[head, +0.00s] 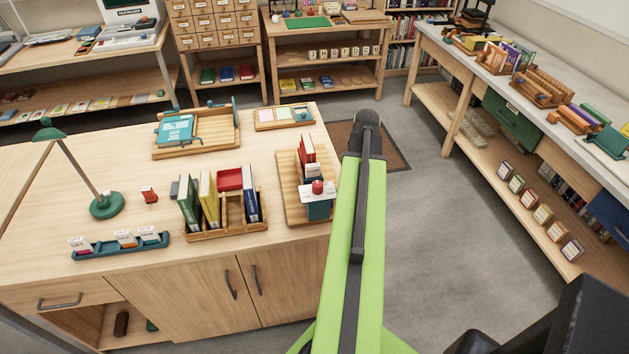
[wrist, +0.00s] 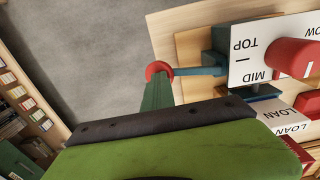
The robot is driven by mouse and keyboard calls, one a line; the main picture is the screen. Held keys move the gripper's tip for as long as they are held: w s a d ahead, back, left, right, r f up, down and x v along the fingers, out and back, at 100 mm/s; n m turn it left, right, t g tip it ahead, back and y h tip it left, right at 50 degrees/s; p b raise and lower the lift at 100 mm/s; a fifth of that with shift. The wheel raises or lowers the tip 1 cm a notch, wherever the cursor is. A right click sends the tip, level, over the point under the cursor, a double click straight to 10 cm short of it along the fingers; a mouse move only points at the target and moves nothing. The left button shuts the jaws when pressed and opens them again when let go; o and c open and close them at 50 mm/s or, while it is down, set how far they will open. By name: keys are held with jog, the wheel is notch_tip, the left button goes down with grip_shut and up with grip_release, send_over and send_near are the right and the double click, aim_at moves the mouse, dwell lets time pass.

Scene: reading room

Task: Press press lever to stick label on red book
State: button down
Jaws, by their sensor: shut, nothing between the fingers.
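The label press, a blue block with a white plate (wrist: 262,52) reading TOP and MID and a red knob (wrist: 295,57), is at the upper right of the wrist view. In the head view the press (head: 318,208) stands on a wooden board at the table's right side. A blue press lever (wrist: 200,71) sticks out from it and ends in a red tip. My gripper (wrist: 157,88) is shut and empty, its finger end overlapping the red tip; I cannot tell whether they touch. The head view hides my gripper. The red book (head: 307,149) stands behind the press, near white LOAN labels (wrist: 280,113).
A wooden rack (head: 225,230) with green, yellow and blue books stands left of the press. A green lamp (head: 106,205) and a blue card tray (head: 120,246) are farther left. Open grey floor (head: 430,220) lies right of the table, before a long side counter.

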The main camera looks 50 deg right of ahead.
notch_tip(320, 180, up, 9)
jog(key=p, duration=0.9)
dwell(0.4)
